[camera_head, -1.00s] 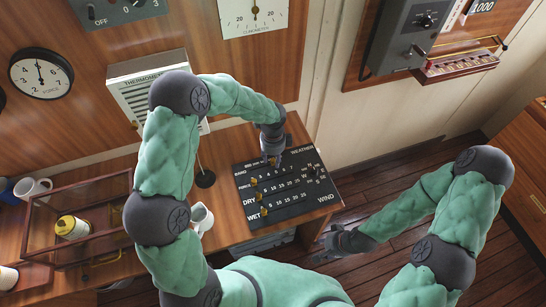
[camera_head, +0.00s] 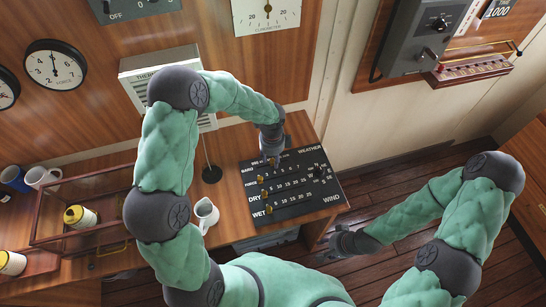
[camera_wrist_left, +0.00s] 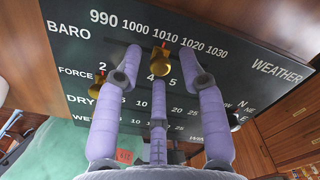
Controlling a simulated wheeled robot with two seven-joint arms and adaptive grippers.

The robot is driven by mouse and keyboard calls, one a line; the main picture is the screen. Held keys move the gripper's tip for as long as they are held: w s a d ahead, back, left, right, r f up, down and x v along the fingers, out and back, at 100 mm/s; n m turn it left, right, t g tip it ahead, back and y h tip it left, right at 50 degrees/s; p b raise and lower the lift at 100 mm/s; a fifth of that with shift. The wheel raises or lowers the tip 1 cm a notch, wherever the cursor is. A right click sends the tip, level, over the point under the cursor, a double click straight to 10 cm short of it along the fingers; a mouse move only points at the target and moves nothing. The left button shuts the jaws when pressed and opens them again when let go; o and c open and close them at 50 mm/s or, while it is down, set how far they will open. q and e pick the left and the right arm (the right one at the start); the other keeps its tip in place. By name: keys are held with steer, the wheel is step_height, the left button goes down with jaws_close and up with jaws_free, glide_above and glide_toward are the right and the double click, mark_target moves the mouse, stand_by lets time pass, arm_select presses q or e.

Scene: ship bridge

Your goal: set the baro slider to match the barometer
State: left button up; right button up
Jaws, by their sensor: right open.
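The dark weather board (camera_head: 330,192) lies on the desk, with BARO, FORCE, DRY and WET rows. In the left wrist view, the gold baro slider knob (camera_wrist_left: 160,62) is by the 1010 mark on the BARO scale. My left gripper (camera_head: 270,161) is over that row; in the left wrist view its fingers (camera_wrist_left: 159,66) stand on both sides of the knob, with small gaps. The head view hides the knob behind the gripper. My right gripper (camera_head: 341,241) is open and empty, right of the desk. No dial in view is readable as the barometer.
A round dial (camera_head: 55,65) and a cut-off second dial (camera_head: 6,88) hang on the wall at the left. Below the BARO row is a force knob (camera_wrist_left: 102,75).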

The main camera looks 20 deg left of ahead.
mark_target(272, 160)
arm_select(q)
step_height(272, 160, up, 12)
stand_by(0.8)
stand_by(0.4)
